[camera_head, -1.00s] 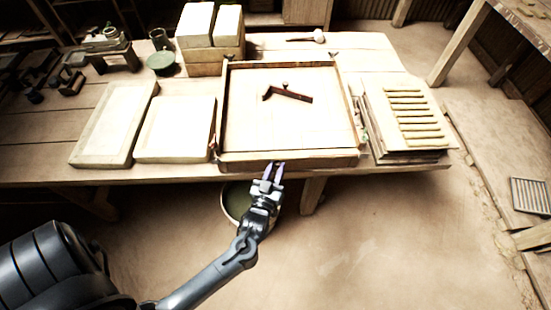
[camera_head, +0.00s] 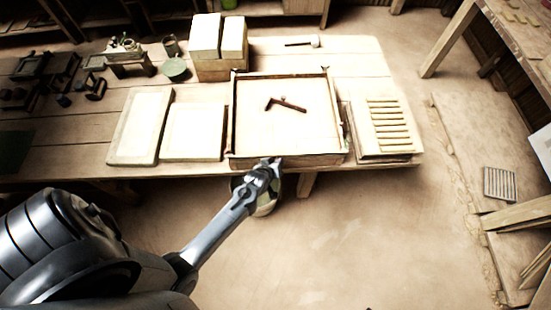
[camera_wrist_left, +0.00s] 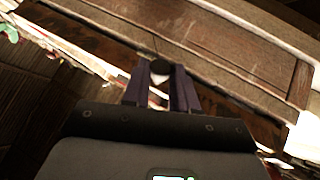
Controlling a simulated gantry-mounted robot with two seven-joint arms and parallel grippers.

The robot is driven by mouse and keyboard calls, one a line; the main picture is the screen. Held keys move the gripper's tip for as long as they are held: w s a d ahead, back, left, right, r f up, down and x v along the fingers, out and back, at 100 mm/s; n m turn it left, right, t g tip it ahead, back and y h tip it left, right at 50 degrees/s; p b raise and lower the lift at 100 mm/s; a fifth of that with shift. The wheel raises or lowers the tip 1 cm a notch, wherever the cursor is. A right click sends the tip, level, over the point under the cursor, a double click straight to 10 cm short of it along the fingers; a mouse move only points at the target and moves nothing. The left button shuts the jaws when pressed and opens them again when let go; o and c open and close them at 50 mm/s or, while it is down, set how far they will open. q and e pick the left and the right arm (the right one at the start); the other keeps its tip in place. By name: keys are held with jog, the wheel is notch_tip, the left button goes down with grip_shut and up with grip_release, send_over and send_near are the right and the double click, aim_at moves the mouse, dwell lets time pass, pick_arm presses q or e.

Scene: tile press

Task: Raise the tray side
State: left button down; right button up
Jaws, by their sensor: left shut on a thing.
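The shallow wooden tray (camera_head: 232,110) lies at the table's front edge, with low sides around a pale floor. Its front side (camera_head: 310,159) is a long board facing me; in the left wrist view the board (camera_wrist_left: 215,50) runs diagonally across the picture. My left gripper (camera_head: 274,164) is at the middle of this front side. In the left wrist view its two dark fingers (camera_wrist_left: 161,78) are shut on the tray side, with a small dark round part between the tips. The exact contact is partly hidden by the fingers. My right gripper is not in view.
A brown L-shaped tool (camera_head: 286,104) lies in the tray. Two pale slabs (camera_head: 140,125) (camera_head: 193,132) lie left of it, and a board with several strips (camera_head: 387,125) lies right. Pale blocks (camera_head: 220,65) stand behind. A bucket (camera_head: 266,205) is below the gripper.

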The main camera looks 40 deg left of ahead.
pick_arm(q)
jog(key=g+h+p, duration=0.1)
jog(key=p, duration=0.1)
jog(key=w+a+r+g+h+p, duration=0.1)
jog(key=shift+r+n+p, duration=0.25)
jog(key=shift+n+p, duration=0.05)
jog(key=shift+p, duration=0.1)
jog(key=shift+f+g+p, duration=0.1)
jog(key=shift+g+p, duration=0.25)
jog(key=shift+g, duration=0.05)
jog(key=shift+h, duration=0.3)
jog(key=c, duration=1.2)
grip_release()
